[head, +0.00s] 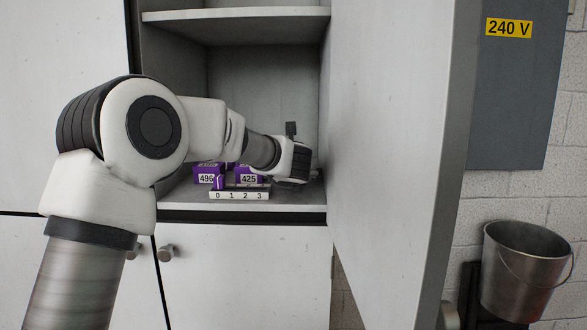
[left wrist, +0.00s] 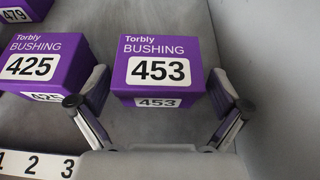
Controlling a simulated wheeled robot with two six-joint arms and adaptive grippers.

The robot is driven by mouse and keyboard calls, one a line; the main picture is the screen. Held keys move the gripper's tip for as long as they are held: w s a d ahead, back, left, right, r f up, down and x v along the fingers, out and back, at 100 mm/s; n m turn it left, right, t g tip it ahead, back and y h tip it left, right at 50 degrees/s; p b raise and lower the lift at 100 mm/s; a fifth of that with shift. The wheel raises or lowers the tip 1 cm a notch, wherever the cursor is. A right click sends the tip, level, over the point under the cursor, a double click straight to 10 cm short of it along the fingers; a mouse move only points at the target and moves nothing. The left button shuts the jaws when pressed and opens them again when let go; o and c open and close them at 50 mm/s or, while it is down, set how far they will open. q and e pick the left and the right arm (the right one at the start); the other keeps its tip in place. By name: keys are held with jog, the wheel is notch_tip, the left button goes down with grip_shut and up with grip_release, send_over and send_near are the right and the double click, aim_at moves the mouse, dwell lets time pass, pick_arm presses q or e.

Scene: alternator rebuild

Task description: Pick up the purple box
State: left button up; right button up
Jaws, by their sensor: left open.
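Several purple boxes with white number labels sit on a grey cabinet shelf. The box marked 453 (left wrist: 160,50) is in front of my left gripper (left wrist: 158,103) in the left wrist view; it is hidden behind the gripper in the head view. The gripper is open, with one finger at each side of the box's near end; I cannot tell whether either finger touches it. The box marked 425 (left wrist: 38,55) stands just left of it and also shows in the head view (head: 249,172). My left gripper (head: 291,160) reaches into the cabinet there. My right gripper is not in view.
A box marked 479 (left wrist: 22,8) is further back, and one marked 496 (head: 208,170) is at the left. A white numbered strip (head: 240,195) lies at the shelf front. An upper shelf (head: 235,14) and the open door (head: 390,130) bound the space.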

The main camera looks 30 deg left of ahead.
pick_arm(q)
jog(key=shift+w+a+f, duration=0.1)
jog(key=shift+w+f, duration=0.05)
jog(key=shift+w, duration=0.1)
jog(key=shift+s, duration=0.15)
jog(key=shift+s+d+r, duration=0.2)
jog(key=shift+s+r, duration=0.25)
jog(key=shift+s, duration=0.1)
jog(key=c, duration=1)
jog(key=shift+c, duration=1.1)
jog(key=shift+w+f, duration=0.1)
jog(key=shift+w, duration=0.1)
